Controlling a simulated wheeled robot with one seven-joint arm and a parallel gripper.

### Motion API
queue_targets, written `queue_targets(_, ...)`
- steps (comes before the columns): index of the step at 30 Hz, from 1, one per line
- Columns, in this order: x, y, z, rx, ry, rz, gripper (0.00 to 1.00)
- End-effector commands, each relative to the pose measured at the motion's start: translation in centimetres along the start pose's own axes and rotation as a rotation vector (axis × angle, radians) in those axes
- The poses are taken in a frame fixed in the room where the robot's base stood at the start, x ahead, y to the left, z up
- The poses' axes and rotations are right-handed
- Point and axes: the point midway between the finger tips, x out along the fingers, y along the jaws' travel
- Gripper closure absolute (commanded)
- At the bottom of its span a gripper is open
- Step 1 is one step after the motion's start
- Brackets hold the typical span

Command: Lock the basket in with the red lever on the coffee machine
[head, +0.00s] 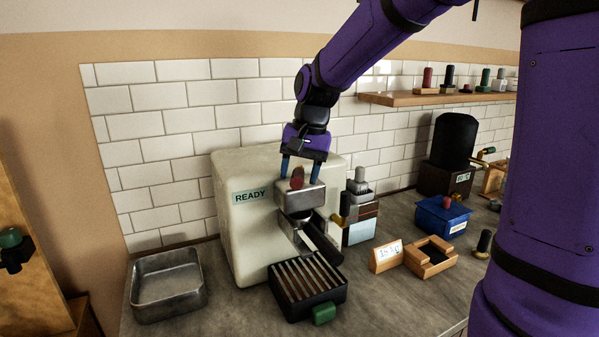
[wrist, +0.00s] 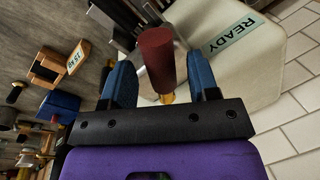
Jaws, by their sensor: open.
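The cream coffee machine (head: 243,213) with a READY label stands against the tiled wall. Its red lever (head: 297,177) sticks up above the metal group head (head: 301,197). A basket with a dark handle (head: 322,241) sits under the group head, its handle pointing to the front right. My gripper (head: 300,175) is open, pointing down over the lever. In the wrist view the red lever (wrist: 157,58) stands between the two blue fingers (wrist: 163,82), with gaps visible on both sides. Whether the fingers are low enough to span its full knob is unclear.
A slatted drip tray (head: 308,285) with a green knob lies below the basket. A metal pan (head: 167,284) stands left. A shelf (head: 440,97) is above.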

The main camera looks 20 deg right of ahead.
Motion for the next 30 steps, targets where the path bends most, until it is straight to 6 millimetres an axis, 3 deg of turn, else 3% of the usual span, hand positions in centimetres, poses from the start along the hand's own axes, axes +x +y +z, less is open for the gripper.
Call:
queue_targets(5, -2.0, 0.0, -0.1, 0.0, 0.004, -0.002, 0.45)
queue_targets(18, -9.4, 0.0, -0.1, 0.0, 0.003, -0.001, 0.45)
queue_targets(30, -10.7, 0.0, 0.0, 0.0, 0.001, 0.0, 0.45)
